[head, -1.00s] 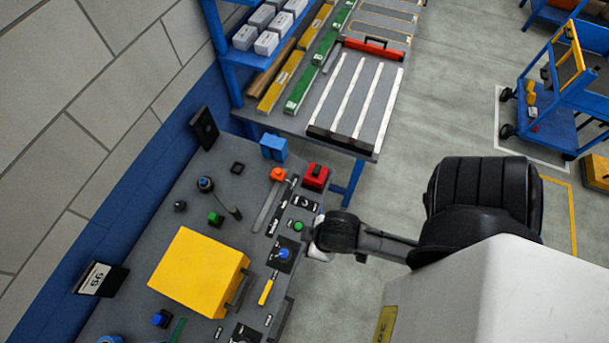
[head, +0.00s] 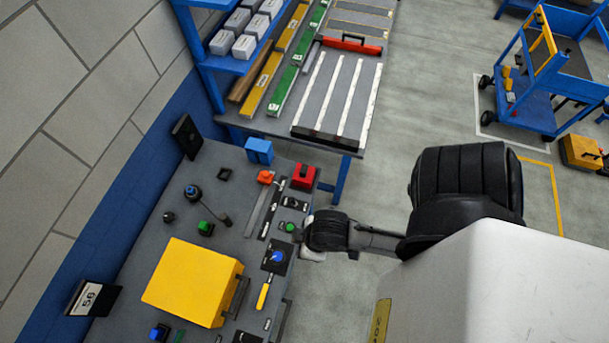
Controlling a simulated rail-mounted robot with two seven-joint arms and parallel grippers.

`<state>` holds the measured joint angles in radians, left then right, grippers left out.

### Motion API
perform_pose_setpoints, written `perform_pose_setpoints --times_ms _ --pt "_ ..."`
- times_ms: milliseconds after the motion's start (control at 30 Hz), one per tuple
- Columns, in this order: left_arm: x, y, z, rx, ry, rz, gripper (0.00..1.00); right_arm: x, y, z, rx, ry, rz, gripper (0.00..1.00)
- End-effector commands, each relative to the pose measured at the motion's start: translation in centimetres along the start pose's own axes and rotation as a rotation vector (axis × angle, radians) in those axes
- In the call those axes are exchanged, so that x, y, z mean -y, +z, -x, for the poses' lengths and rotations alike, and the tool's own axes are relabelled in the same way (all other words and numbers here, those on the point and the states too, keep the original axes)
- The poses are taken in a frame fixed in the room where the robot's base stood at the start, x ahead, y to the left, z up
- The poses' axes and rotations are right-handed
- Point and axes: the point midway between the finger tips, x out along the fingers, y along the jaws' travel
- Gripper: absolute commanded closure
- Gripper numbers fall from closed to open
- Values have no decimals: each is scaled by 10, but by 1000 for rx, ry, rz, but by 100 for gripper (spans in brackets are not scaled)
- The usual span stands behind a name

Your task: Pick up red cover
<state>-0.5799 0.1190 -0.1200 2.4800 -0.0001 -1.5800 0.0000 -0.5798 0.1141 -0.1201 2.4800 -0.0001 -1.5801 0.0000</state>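A red cover (head: 303,177), box-shaped with a dark part on top, sits at the far right corner of the grey panel table (head: 150,215). My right arm comes in from the right. Its dark wrist is just nearer than the red cover, at the table's right edge, apart from the cover in the picture. My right gripper (head: 311,252) shows only as small pale parts beside the wrist; its fingers are mostly hidden, so I cannot tell its opening. My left gripper is not in view.
A yellow box (head: 192,282) with a handle stands on the table. An orange piece (head: 265,177), a blue block (head: 259,150) and a green button (head: 290,227) are near the cover. A second bench (head: 330,100) with strips stands beyond.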

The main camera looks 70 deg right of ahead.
Motion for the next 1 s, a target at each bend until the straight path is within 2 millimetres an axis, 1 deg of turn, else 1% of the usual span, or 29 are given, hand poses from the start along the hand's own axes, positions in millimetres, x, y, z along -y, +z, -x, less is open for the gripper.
perform_pose_setpoints --times_ms 133,533,1000 --pt "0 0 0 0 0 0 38 0 0 0 0 1 2 57" --pt "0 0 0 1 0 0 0 -3 1 0 1 8 10 57" --pt "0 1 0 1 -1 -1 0 -1 0 0 0 3 4 57"
